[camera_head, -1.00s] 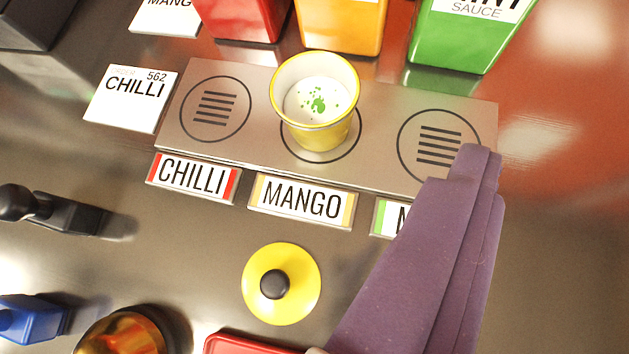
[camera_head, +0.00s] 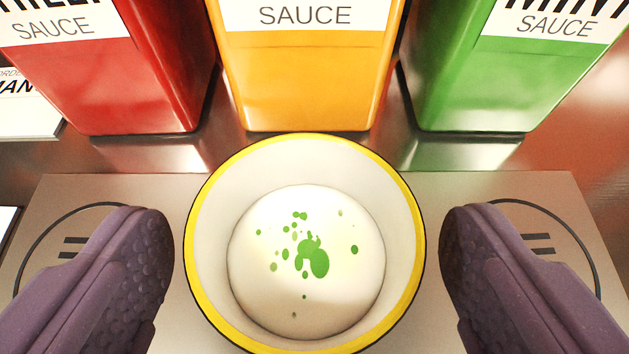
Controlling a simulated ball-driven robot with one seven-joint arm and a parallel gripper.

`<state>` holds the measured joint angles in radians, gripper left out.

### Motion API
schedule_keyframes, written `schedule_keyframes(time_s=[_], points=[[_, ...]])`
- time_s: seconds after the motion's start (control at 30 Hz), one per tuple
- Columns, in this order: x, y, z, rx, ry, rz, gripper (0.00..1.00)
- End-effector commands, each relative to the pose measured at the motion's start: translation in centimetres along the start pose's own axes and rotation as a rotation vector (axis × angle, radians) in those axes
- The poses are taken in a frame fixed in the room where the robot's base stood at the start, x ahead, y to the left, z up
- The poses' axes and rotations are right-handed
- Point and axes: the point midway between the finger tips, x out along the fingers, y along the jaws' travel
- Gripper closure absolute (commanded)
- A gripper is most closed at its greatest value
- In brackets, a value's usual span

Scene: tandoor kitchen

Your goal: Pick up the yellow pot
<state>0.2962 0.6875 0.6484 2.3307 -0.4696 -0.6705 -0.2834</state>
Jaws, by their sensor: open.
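The yellow pot (camera_head: 203,305) stands upright in the middle of the view, a round cup with a yellow rim and a pale inside. It holds a white filling (camera_head: 300,300) with green spots on top. My gripper (camera_head: 308,245) is open, with one purple padded finger to the left of the pot and one to the right. A gap shows between each finger and the pot's rim, so neither seems to touch it. The pot's lower outside is hidden beneath its rim.
A red sauce container (camera_head: 120,85), an orange one (camera_head: 305,80) and a green one (camera_head: 500,90) stand close behind the pot. The metal plate (camera_head: 140,187) under the pot has printed circles on both sides. White cards (camera_head: 30,115) lie at the left.

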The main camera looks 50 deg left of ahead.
Motion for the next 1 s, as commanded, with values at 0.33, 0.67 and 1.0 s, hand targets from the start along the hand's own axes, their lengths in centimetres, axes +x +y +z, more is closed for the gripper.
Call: schedule_keyframes(time_s=[0.33,0.67,1.0], points=[[0.66,0.04,-0.09,0.0,0.0,0.002,0.23],[0.65,0.05,-0.11,0.0,0.0,0.002,0.79],[0.65,0.08,-0.6,0.0,0.0,0.002,0.8]])
